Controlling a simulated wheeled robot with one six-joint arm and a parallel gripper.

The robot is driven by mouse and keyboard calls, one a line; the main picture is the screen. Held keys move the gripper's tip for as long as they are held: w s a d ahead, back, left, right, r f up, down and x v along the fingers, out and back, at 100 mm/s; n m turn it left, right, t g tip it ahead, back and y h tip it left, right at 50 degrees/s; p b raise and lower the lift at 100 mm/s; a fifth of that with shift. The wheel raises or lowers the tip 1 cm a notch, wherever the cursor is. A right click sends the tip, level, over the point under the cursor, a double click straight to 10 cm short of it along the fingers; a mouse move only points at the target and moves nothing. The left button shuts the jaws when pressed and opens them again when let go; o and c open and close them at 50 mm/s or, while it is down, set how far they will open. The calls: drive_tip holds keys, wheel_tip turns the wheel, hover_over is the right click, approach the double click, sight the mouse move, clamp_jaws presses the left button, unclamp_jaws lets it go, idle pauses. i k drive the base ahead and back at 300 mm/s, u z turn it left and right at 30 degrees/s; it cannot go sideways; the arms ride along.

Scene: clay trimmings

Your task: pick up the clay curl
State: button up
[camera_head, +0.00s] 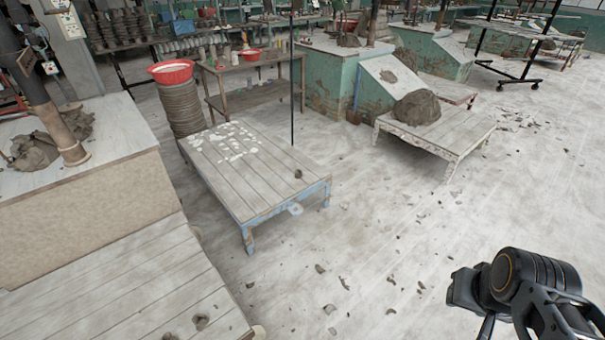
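Several small grey-brown clay scraps lie on the pale floor in the head view, among them a curved-looking piece (320,268), one below it (329,308) and a thin one (344,283). Another small dark clay piece (298,174) sits on the low blue-legged table. I cannot tell which of these is the clay curl. My gripper (535,318) is at the lower right, cut off by the picture's edge, above the floor and apart from these scraps. Its fingertips do not show clearly, and I see nothing held in it.
The low slatted table (250,190) stands left of centre, with a thin dark pole (292,85) beside it. Another wooden platform (110,300) fills the lower left. A low table (455,130) bears a large clay mound (417,107). Open floor lies between the tables and my gripper.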

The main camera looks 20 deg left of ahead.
sight(297, 173)
drive_tip(key=u, duration=0.15)
drive_tip(key=i, duration=1.7)
drive_tip(key=u, duration=0.6)
drive_tip(key=i, duration=1)
drive_tip(key=u, duration=1.75)
drive_tip(key=i, duration=0.8)
drive_tip(key=u, duration=0.85)
